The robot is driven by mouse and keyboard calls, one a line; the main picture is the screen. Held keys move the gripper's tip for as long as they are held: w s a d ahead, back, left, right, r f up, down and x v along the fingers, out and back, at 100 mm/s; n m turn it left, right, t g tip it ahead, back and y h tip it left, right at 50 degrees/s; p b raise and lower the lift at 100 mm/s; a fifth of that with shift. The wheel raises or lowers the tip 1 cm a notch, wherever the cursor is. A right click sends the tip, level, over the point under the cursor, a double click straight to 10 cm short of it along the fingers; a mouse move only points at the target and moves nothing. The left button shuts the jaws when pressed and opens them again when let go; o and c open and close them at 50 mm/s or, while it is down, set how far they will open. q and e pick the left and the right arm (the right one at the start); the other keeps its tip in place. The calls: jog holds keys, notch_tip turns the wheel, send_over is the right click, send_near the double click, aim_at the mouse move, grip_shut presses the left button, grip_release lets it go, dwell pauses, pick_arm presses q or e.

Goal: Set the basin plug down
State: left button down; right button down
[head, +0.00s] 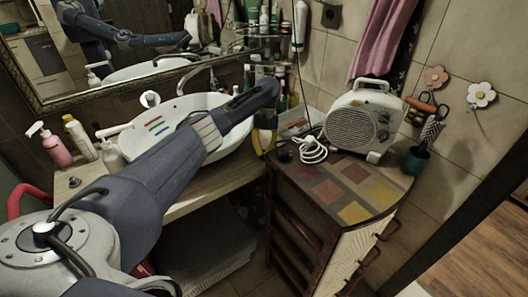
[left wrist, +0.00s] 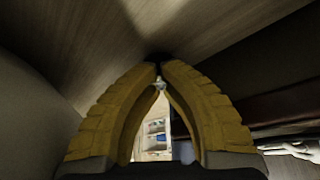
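My left gripper (head: 263,140) points down by the right end of the washbasin (head: 180,108), at the gap between the counter and the wooden cabinet. In the left wrist view its yellow fingers (left wrist: 160,70) come together at the tips. A small shiny metal piece, which looks like the basin plug (left wrist: 160,84), sits between them; most of it is hidden. In the head view I cannot make out the plug in the fingers. A small round metallic disc (head: 74,182) lies on the counter at the left. My right gripper is not in view.
A green cup (head: 415,160) stands at the right. Bottles (head: 80,138) stand left of the basin. The wooden counter edge (head: 215,180) is close.

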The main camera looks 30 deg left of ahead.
pick_arm(q)
jog(key=shift+f, duration=0.15)
jog(key=c, duration=1.6)
grip_release()
jog(key=v, duration=1.2)
